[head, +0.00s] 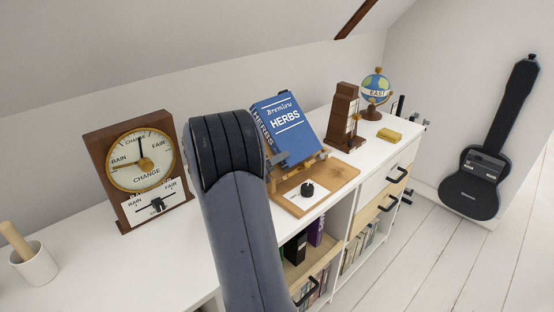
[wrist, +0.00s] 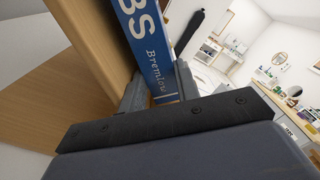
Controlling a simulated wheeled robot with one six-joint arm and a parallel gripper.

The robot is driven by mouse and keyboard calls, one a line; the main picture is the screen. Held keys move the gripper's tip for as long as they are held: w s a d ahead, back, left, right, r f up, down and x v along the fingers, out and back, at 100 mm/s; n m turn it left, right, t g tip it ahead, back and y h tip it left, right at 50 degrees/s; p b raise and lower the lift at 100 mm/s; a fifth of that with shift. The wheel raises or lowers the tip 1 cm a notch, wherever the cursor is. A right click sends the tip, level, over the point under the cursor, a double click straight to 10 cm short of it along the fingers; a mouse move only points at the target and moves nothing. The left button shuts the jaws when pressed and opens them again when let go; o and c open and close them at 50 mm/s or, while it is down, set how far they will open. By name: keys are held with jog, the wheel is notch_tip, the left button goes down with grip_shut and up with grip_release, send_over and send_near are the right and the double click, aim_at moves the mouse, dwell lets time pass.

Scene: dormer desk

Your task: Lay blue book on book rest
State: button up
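The blue book (head: 290,128), with "Bremlow HERBS" on its cover, leans back at a slant above the wooden book rest (head: 340,176), its spine toward my arm. The rest has a flat base board with a white plate and black knob. In the wrist view my gripper (wrist: 160,72) has one finger on each side of the book's spine (wrist: 158,50), shut on it. The rest's wooden panel (wrist: 85,40) is close beside the book. My arm hides part of the book's lower left; I cannot tell whether its lower edge touches the rest.
A weather dial (head: 143,165) stands left of my arm, and a cup (head: 33,265) stands farther left. A wooden tower (head: 342,115), a globe (head: 375,90) and a yellow block (head: 389,135) stand at the right. The cabinet top (head: 185,245) is clear in front of the dial.

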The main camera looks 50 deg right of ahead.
jog(key=shift+o, duration=0.6)
jog(key=shift+a+f, duration=0.2)
jog(key=shift+f, duration=0.65)
jog(key=shift+o, duration=0.8)
jog(key=w+a+r, duration=0.1)
jog(key=a, duration=0.8)
jog(key=shift+w+a+p, duration=0.25)
jog(key=shift+p, duration=0.05)
jog(key=shift+s+a+r, duration=0.1)
jog(key=shift+a+r, duration=0.1)
jog(key=shift+a, duration=0.25)
